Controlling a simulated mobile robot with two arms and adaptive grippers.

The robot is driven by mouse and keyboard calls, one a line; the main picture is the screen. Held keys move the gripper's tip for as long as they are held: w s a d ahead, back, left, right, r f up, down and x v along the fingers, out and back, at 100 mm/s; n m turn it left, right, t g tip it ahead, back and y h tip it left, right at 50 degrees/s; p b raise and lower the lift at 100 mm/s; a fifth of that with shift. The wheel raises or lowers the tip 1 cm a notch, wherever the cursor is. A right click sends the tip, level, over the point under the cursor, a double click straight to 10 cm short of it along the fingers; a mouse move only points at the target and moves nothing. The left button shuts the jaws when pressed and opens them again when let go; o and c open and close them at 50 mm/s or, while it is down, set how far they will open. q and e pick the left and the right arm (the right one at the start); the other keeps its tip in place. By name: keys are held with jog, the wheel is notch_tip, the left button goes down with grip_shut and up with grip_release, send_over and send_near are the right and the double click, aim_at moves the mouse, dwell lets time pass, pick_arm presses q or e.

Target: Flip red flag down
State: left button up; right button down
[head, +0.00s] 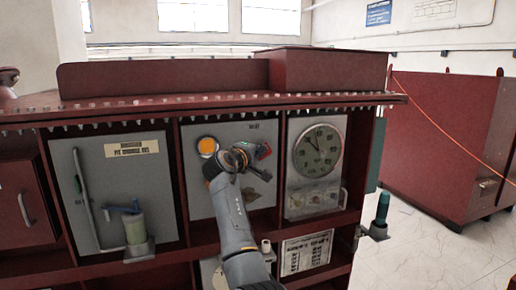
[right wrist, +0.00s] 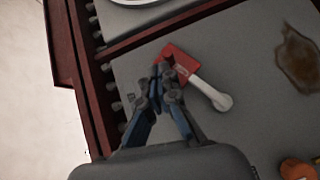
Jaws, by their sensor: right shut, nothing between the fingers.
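The red flag (head: 263,151) sits on the grey middle panel of the transformer cabinet, at the panel's upper right. In the right wrist view the flag (right wrist: 182,62) is a red plate on the end of a white lever (right wrist: 212,94). My right gripper (head: 262,168) is in front of the panel. In the right wrist view its closed fingertips (right wrist: 167,78) overlap the flag's lower left part, and I cannot tell whether they touch it. The fingers are shut with nothing between them. My left gripper is out of view.
An orange round button (head: 207,146) is left of my right gripper. A round dial gauge (head: 320,150) is on the right panel. A green cylinder (head: 135,229) with a handle stands at the left panel. A dark red cabinet (head: 440,130) stands across clear floor at right.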

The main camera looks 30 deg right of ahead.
jog(key=shift+d+f, duration=0.25)
jog(key=shift+d, duration=0.05)
jog(key=shift+s+d+f, duration=0.4)
jog(key=shift+d+f, duration=0.25)
jog(key=shift+d, duration=0.05)
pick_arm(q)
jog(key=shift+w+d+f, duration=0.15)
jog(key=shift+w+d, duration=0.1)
pick_arm(e)
jog(key=shift+d+f, duration=0.3)
jog(key=shift+f, duration=0.35)
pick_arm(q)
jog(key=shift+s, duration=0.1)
pick_arm(e)
jog(key=shift+f, duration=0.1)
